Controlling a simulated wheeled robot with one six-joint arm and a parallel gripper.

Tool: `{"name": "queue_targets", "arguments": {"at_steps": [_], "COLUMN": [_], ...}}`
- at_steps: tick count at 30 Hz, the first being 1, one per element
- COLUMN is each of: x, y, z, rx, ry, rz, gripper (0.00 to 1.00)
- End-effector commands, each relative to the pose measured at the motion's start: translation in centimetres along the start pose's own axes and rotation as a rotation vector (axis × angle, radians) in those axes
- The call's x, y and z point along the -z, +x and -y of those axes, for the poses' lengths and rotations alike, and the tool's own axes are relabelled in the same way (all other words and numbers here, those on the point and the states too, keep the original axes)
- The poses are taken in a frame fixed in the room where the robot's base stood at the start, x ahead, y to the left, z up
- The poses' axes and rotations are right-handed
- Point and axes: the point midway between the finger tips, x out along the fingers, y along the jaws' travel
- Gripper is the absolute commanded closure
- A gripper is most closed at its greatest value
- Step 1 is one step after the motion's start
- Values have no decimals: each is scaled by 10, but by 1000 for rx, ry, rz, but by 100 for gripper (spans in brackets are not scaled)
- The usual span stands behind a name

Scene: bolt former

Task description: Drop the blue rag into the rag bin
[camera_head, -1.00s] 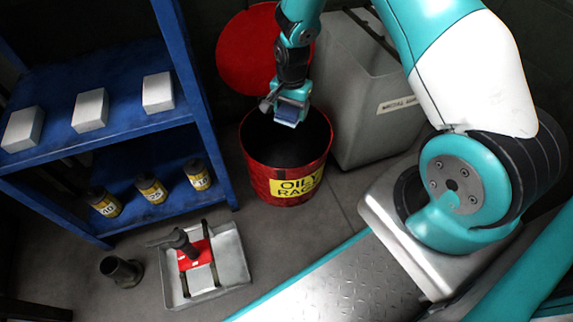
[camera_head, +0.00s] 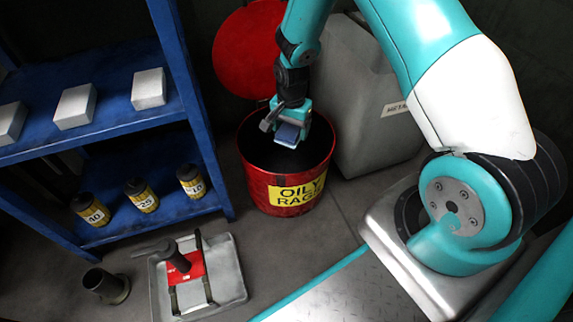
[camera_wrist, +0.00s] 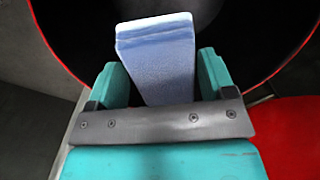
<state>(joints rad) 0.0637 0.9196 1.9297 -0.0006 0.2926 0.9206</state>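The blue rag (camera_head: 287,134) is a folded, pale-blue block at the end of my gripper (camera_head: 291,122). In the wrist view the rag (camera_wrist: 160,60) sits between the two teal fingers of my gripper (camera_wrist: 162,84), which is shut on it. The rag bin (camera_head: 262,192) is a round red drum with a yellow "OILY RAGS" label. Its red lid (camera_head: 246,52) stands open behind it. My gripper and the rag are over the bin's dark opening, near rim height. The wrist view shows the dark interior around the rag. The bin's bottom is too dark to make out.
A grey metal bin (camera_head: 375,125) stands close on the right. A blue shelf (camera_head: 110,112) at left holds white boxes (camera_head: 76,105) and yellow-labelled canisters (camera_head: 141,195). A grey tray (camera_head: 227,270) with a red piece and dark tool lies on the floor.

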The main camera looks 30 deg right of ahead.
Motion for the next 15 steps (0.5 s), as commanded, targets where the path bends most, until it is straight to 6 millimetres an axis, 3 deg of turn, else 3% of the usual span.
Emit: {"name": "queue_targets", "arguments": {"at_steps": [1, 3, 11, 15], "x": [0, 0, 0, 0], "y": [0, 0, -2, -16], "z": [0, 0, 0, 0], "rx": [0, 0, 0, 1], "ry": [0, 0, 0, 0], "rz": [0, 0, 0, -1], "gripper": [12, 3, 3, 3]}}
